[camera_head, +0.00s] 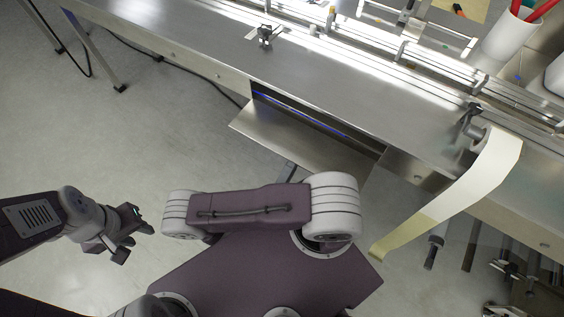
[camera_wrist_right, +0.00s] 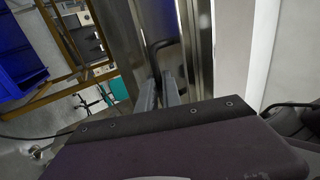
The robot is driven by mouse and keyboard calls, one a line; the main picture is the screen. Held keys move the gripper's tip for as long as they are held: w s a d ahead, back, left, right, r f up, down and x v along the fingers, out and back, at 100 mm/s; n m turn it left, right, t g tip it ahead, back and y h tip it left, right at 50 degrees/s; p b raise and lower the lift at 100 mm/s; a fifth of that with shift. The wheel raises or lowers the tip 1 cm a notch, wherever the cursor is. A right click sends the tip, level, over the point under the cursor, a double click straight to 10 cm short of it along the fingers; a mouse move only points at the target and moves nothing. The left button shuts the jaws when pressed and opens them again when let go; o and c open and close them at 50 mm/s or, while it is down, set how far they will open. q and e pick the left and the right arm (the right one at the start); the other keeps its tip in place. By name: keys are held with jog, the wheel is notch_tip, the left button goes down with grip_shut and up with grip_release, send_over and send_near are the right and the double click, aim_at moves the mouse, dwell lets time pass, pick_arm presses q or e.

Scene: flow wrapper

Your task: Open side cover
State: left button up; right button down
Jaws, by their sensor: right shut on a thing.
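The side cover (camera_head: 290,138) is a flat metal panel on the front of the long steel machine (camera_head: 300,85). In the head view it juts outward from the machine, with a dark opening and a blue strip (camera_head: 300,112) showing behind its upper edge. In the right wrist view my right gripper (camera_wrist_right: 160,88) is shut on a dark bent handle (camera_wrist_right: 162,47) on a metal surface. The head view does not show this gripper. My left gripper (camera_head: 128,238) is at the lower left, open and empty, well away from the machine.
A pale film strip (camera_head: 455,205) hangs from a roller on the right of the machine. A white cup (camera_head: 508,38) with red items stands at the upper right. A cable (camera_head: 185,72) runs along the floor. A blue bin (camera_wrist_right: 18,50) shows in the wrist view.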

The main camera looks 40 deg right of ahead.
pick_arm(q)
jog(key=shift+w+a+f, duration=0.25)
jog(key=shift+w+f, duration=0.1)
jog(key=shift+w, duration=0.05)
pick_arm(e)
jog(key=shift+d+f, duration=0.15)
jog(key=shift+f, duration=0.2)
jog(key=shift+t, duration=0.3)
jog(key=c, duration=1.8)
grip_release()
jog(key=shift+f, duration=0.1)
pick_arm(q)
jog(key=shift+d, duration=0.1)
pick_arm(e)
jog(key=shift+w, duration=0.1)
